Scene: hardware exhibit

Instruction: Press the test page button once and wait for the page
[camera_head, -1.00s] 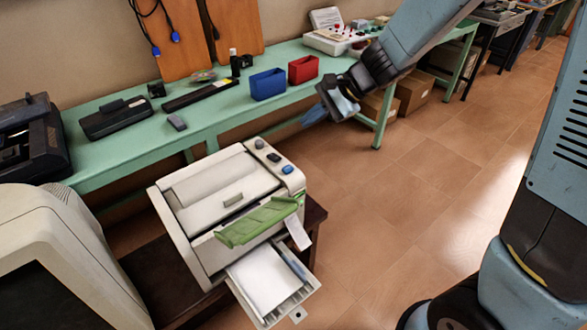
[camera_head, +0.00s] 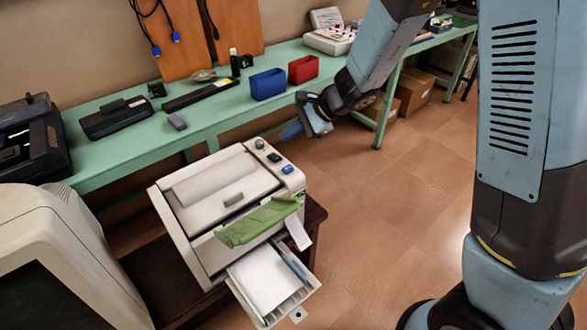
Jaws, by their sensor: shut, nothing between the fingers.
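A cream printer (camera_head: 200,240) stands on a dark low table. Its control panel at the right rear carries a round grey knob (camera_head: 259,144), a dark button (camera_head: 274,157) and a blue button (camera_head: 287,169). I cannot read which one is labelled test page. A green flap (camera_head: 256,221) sits at the front, above a pulled-out tray (camera_head: 297,296) with white paper (camera_head: 262,278). My gripper (camera_head: 289,132) is shut and empty. It is in the air, above and to the right of the panel, with its tips pointing down-left and apart from the buttons.
A green bench (camera_head: 205,121) runs behind, with a blue bin (camera_head: 268,84), a red bin (camera_head: 303,69) and other hardware. A cream monitor (camera_head: 60,235) is at the lower left. Tiled floor (camera_head: 375,195) is open to the right.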

